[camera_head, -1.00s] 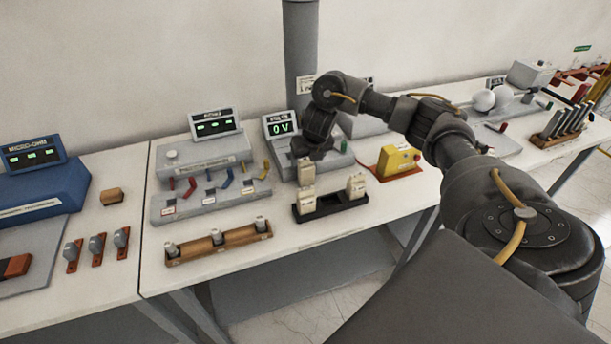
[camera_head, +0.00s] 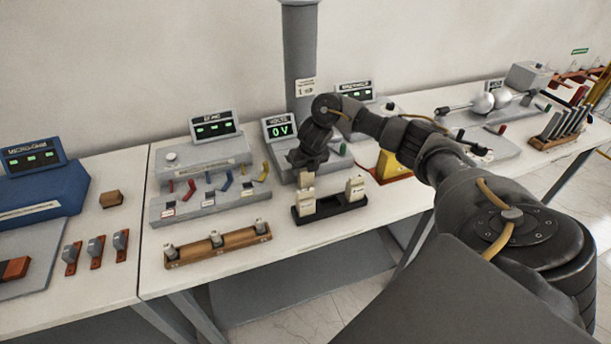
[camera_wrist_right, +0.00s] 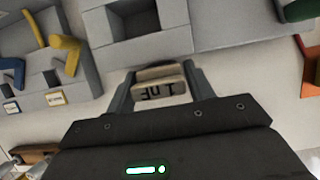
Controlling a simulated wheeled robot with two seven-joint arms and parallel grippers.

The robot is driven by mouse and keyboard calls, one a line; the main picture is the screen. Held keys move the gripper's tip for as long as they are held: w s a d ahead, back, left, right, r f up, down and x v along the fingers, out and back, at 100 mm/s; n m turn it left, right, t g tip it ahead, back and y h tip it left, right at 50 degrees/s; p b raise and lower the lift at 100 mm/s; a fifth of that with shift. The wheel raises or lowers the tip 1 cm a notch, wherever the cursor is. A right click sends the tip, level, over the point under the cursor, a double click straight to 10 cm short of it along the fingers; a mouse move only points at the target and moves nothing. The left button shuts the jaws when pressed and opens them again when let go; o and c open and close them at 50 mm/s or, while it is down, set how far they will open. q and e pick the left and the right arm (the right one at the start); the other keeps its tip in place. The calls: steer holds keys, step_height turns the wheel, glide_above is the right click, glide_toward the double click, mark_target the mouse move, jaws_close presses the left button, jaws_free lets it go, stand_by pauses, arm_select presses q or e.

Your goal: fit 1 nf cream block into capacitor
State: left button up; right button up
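My right gripper (camera_head: 307,168) is shut on a cream block (camera_head: 306,180). In the right wrist view the block (camera_wrist_right: 160,84) sits between the two fingers (camera_wrist_right: 159,76), with dark lettering that looks like "1 nF" upside down. In the head view the held block lines up with a second cream block (camera_head: 307,204) in the black tray (camera_head: 332,213); I cannot tell the gap between them. A grey housing (camera_head: 285,168) stands behind, beside the 0 V display. Its square opening (camera_wrist_right: 147,27) lies ahead of the block in the wrist view. My left gripper is out of view.
Another cream block (camera_head: 355,188) stands in the tray's right side. A wooden rack (camera_head: 218,242) with metal pieces lies front left. Coloured levers (camera_head: 218,187) stand left of the housing. A yellow box (camera_head: 388,166) is at the right, partly behind my arm.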

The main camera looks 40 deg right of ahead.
steer(key=c, duration=0.8)
steer(key=shift+w+r+b, duration=0.1)
steer(key=shift+r+b, duration=0.25)
steer(key=shift+r, duration=0.1)
step_height(320, 180, up, 3)
steer(key=shift+d+f, duration=0.1)
steer(key=shift+f, duration=0.05)
steer(key=s+r+p, duration=0.1)
steer(key=s+r, duration=0.2)
steer(key=s, duration=0.1)
steer(key=s+r+p, duration=0.2)
steer(key=s+r, duration=0.1)
steer(key=s, duration=0.2)
steer(key=s+r+p, duration=0.1)
steer(key=s+r, duration=0.2)
steer(key=s, duration=0.2)
steer(key=shift+s+a+r, duration=0.1)
steer(key=shift+a+r, duration=0.1)
